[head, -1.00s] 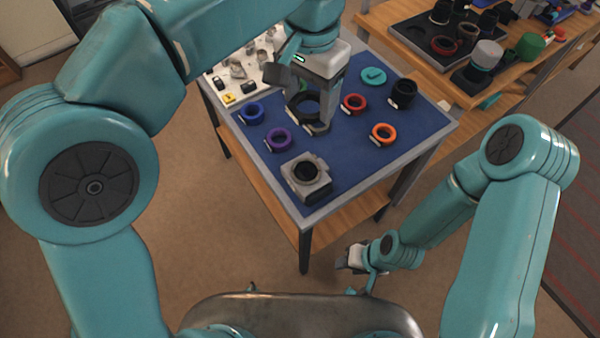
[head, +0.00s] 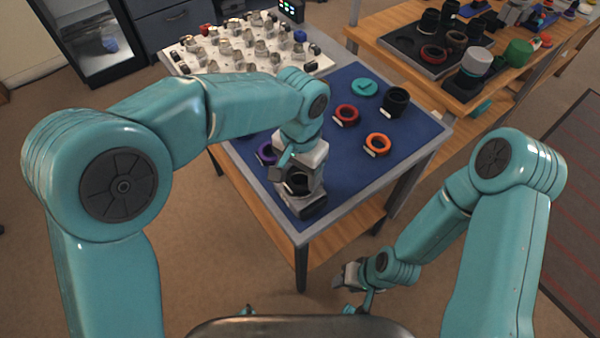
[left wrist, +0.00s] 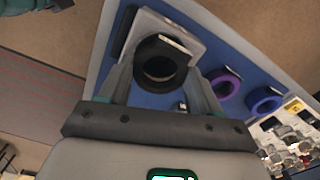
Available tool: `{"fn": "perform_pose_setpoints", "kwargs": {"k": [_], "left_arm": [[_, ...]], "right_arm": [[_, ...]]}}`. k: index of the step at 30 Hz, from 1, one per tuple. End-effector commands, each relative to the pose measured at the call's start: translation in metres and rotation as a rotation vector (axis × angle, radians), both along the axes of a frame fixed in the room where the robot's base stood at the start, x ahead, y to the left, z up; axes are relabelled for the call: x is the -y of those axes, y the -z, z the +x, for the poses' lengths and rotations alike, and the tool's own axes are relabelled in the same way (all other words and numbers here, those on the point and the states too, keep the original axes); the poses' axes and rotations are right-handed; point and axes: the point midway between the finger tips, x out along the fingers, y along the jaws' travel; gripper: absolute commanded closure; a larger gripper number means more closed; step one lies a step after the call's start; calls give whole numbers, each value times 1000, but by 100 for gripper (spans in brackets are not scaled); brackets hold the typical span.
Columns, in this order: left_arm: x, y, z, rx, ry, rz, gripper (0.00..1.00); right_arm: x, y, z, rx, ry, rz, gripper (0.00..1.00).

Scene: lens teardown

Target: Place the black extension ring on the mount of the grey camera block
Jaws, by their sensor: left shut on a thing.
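My left gripper (head: 297,184) is over the near part of the blue mat, at the grey camera block. In the left wrist view its fingers (left wrist: 161,82) are shut on the black extension ring (left wrist: 160,76), one on each side. The grey camera block (left wrist: 150,22) lies behind the ring there, and the ring covers its mount. In the head view the gripper hides most of the block. I cannot tell whether the ring touches the mount or hangs just above it. My right gripper (head: 349,275) hangs low in front of the table, too small to read its jaws.
On the blue mat (head: 345,175) are a purple ring (left wrist: 224,86), a blue ring (left wrist: 264,101), a red ring (head: 346,114), an orange ring (head: 377,144), a teal disc (head: 364,87) and a black cylinder (head: 396,101). A white tray (head: 205,62) of small parts stands at the back left.

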Motion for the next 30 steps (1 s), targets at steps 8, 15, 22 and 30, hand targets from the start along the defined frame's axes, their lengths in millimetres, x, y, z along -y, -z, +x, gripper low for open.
{"fn": "perform_pose_setpoints", "kwargs": {"k": [8, 15, 22, 30], "left_arm": [[0, 10, 0, 0, 0, -1, 68], [0, 13, 0, 0, 0, 0, 27], [0, 13, 0, 0, 0, 0, 11], [0, -6, 1, 4, 0, -2, 11]], "right_arm": [[0, 1, 0, 0, 0, 0, 57], [0, 3, 0, 0, 0, 0, 57], [0, 3, 0, 0, 0, 0, 57], [0, -1, 0, 0, 0, 0, 57]]}}
